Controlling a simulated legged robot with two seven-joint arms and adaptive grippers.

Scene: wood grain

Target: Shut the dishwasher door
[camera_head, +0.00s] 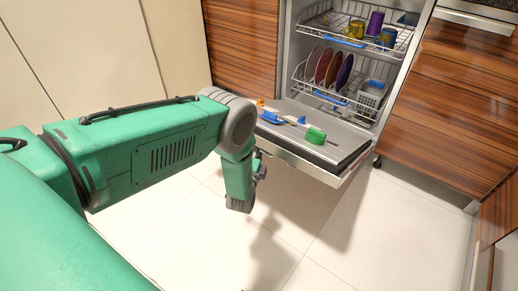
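The dishwasher door (325,172) is folded down and open, sticking out from the dishwasher (283,60) at upper right. My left arm comes in from the left and bends down beside the door's left end. Its far end, with my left gripper (241,204), is in front of the door's left side over the floor. The fingers cannot be made out, and contact with the door cannot be told. My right gripper is out of view.
The upper rack (343,40) holds cups and the lower rack (312,83) holds several plates; both appear to be inside the dishwasher. Wood-grain cabinets (455,100) flank it. Pale panels (85,45) stand at left. The tiled floor (390,235) in front of the door is clear.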

